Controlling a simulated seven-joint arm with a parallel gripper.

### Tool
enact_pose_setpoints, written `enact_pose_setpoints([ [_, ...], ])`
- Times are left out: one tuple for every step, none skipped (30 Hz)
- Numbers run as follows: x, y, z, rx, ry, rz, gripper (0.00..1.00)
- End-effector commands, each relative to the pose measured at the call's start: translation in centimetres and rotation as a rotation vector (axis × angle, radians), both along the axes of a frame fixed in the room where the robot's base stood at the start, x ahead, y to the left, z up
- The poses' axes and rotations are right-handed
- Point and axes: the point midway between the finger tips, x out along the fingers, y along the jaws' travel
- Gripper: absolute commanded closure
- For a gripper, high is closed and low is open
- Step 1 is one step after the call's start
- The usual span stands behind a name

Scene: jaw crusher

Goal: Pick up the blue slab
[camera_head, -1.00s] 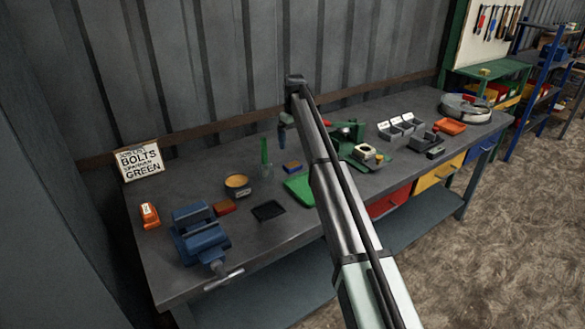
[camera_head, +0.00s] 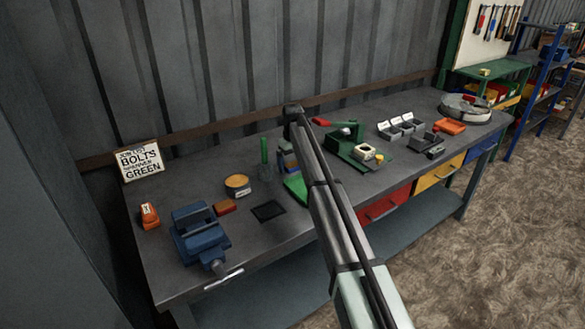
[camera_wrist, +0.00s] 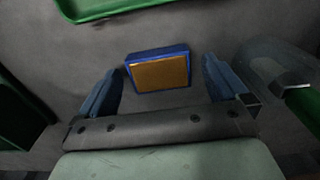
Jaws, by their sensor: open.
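The blue slab (camera_wrist: 158,73) shows in the wrist view as a small block with blue sides and a tan-orange face turned to the camera. It lies on the grey bench between the two blue fingers of my gripper (camera_wrist: 160,82), with a gap on both sides. The gripper is open and holds nothing.
A clear cup (camera_wrist: 280,72) holding the green bar stands close by the right finger. A green tray (camera_head: 295,187) lies just in front of the gripper. A green-based machine (camera_head: 350,145) stands to the right. A blue vise (camera_head: 199,235) is at the left front.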

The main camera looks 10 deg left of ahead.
Motion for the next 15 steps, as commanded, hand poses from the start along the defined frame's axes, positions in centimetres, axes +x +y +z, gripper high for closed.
enact_pose_setpoints([
  [0.01, 0.00, -0.01, 0.000, 0.000, 0.000, 0.00],
  [0.01, 0.00, 0.01, 0.000, 0.000, 0.000, 0.00],
  [0.02, -0.01, 0.02, 0.000, 0.000, 0.000, 0.00],
  [0.02, -0.01, 0.02, 0.000, 0.000, 0.000, 0.00],
  [0.02, -0.01, 0.03, 0.000, 0.000, 0.000, 0.01],
  [0.01, -0.01, 0.03, 0.000, 0.000, 0.000, 0.05],
  [0.01, -0.01, 0.03, 0.000, 0.000, 0.000, 0.08],
  [0.01, -0.01, 0.03, 0.000, 0.000, 0.000, 0.11],
  [0.02, -0.01, 0.04, 0.000, 0.000, 0.000, 0.14],
  [0.01, -0.01, 0.04, 0.000, 0.000, 0.000, 0.17],
  [0.01, -0.01, 0.04, 0.000, 0.000, 0.000, 0.20],
  [0.01, -0.01, 0.04, 0.000, 0.000, 0.000, 0.24],
  [0.01, -0.01, 0.04, 0.000, 0.000, 0.000, 0.27],
  [0.01, -0.01, 0.05, 0.000, 0.000, 0.000, 0.30],
  [0.01, -0.01, 0.05, 0.000, 0.000, 0.000, 0.33],
])
